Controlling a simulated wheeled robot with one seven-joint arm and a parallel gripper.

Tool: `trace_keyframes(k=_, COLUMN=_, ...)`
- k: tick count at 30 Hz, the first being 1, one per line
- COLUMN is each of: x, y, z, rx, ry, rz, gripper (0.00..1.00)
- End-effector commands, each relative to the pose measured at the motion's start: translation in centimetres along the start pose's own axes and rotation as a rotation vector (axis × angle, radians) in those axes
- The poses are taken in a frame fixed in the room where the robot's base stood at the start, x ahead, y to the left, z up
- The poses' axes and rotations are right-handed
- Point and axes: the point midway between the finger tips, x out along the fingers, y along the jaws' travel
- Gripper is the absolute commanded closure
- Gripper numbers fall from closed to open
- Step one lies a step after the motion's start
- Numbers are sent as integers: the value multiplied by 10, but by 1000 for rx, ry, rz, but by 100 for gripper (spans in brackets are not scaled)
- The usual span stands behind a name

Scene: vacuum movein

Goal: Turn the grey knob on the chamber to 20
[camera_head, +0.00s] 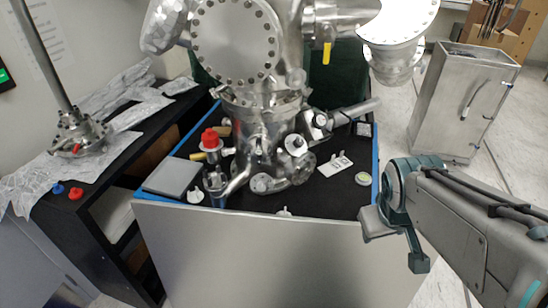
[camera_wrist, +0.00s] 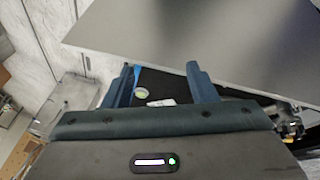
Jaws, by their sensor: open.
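The steel vacuum chamber (camera_head: 262,130) stands on a black-topped, blue-edged table in the head view. Round grey and whitish fittings sit low on its front, including a grey disc (camera_head: 263,183) and a pale round knob (camera_head: 296,145). I cannot tell which is the grey knob, and no numbers can be read. My gripper (camera_head: 392,240) is open and empty at the right front corner of the table, apart from the chamber. In the wrist view its two fingers (camera_wrist: 163,78) are spread. The chamber cannot be made out clearly there.
A grey panel (camera_head: 270,255) covers the table's front and also fills much of the wrist view (camera_wrist: 220,35). A white plate (camera_head: 335,166) and a round lid (camera_head: 362,179) lie on the table. A steel box (camera_head: 455,105) stands at right. Bare floor separates it from the table.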

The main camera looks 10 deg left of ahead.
Motion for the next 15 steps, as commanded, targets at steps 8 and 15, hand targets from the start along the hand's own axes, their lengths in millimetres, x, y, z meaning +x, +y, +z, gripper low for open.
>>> trace_keyframes(k=8, x=65, y=-12, z=-108, rx=-972, ry=158, rz=166, gripper=48)
trace_keyframes(k=15, x=108, y=-93, z=-180, rx=-1758, ry=479, rz=203, gripper=48)
